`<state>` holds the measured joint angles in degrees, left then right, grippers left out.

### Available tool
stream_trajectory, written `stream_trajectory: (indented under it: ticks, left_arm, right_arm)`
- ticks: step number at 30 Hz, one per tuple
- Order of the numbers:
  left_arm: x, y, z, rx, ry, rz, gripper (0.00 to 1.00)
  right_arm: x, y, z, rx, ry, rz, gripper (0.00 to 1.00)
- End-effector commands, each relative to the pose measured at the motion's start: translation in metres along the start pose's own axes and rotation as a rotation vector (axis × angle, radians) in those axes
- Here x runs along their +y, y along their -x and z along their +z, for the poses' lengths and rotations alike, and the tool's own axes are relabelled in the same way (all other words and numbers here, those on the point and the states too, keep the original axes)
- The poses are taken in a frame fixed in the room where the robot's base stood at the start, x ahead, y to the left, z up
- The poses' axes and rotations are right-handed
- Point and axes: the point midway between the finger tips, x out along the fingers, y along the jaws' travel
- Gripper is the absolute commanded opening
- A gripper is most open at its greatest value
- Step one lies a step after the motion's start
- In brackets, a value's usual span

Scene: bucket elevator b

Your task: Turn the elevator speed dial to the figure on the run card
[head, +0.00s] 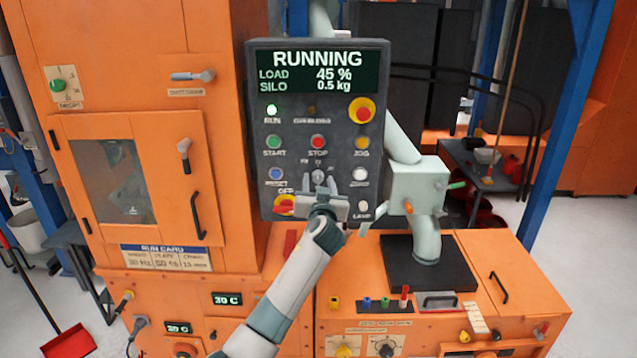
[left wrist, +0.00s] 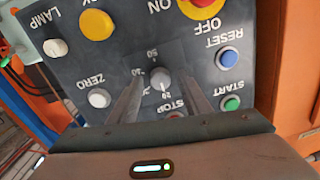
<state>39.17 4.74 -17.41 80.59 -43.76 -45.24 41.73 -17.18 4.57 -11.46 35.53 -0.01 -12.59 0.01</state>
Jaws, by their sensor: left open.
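The speed dial (head: 318,176) is a small grey knob low in the middle of the dark control panel (head: 345,130). In the left wrist view, upside down, the dial (left wrist: 160,80) has a white pointer line that appears to be towards the 20 mark. My left gripper (head: 321,194) is open in front of the panel, with a finger on each side of the dial; contact cannot be told. The run card (head: 165,258) on the orange cabinet reads 30 Hz in its first column and 50 % in its second. My right gripper is not in view.
The display (head: 318,72) reads RUNNING, load 45 %, silo 0.5 kg. Close around the dial are the reset (head: 276,174), stop (head: 318,142) and zero (head: 360,174) buttons and a red-and-yellow off switch (head: 285,204). A pale green housing (head: 418,185) stands right of the panel.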

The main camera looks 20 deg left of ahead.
Motion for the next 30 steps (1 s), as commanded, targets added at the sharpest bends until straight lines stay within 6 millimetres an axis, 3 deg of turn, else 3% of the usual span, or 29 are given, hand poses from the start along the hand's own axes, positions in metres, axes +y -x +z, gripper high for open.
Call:
stream_trajectory:
  ticks: [5, 10, 22, 30]
  left_arm:
    - [-0.0001, 0.0001, -0.0001, 0.0, -0.001, 0.0, 0.41]
    - [-0.0001, 0.0001, -0.0001, 0.0, -0.001, 0.0, 0.03]
    - [0.0, 0.0002, 0.0004, 0.003, -0.037, -0.001, 0.03]
    - [-0.0002, 0.0002, 0.0009, 0.012, -0.169, -0.002, 0.03]
  right_arm:
    - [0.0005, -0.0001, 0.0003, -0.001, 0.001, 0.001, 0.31]
    - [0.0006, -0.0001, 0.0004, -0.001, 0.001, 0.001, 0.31]
    - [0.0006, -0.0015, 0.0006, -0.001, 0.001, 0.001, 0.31]
    - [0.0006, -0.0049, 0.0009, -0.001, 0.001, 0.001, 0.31]
